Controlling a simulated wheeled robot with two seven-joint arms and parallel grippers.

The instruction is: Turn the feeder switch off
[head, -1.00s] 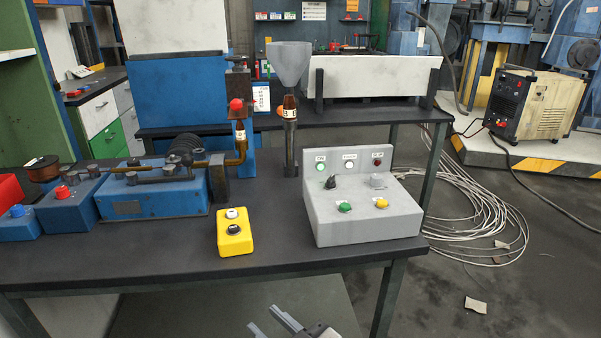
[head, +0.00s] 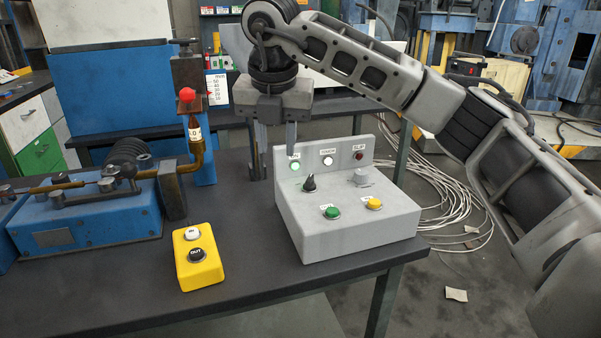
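A grey control box (head: 350,235) stands on the dark table. Its top carries a black rotary knob (head: 309,183), a grey switch-like part (head: 360,178), a green button (head: 331,212) and a yellow button (head: 374,203). Three labelled lamps line the upright panel; the left lamp (head: 295,166) looks pale green. No label naming the feeder switch is readable. My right gripper (head: 277,152) points down behind the panel's left end, above and beyond the black knob. Its fingers are apart with nothing seen between them. My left gripper is out of view.
A yellow box (head: 200,272) with a white and a black button stands left of the control box. A blue machine (head: 90,222) with brass pipe fills the left of the table (head: 120,285). My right arm crosses the upper right. Cables lie on the floor at right.

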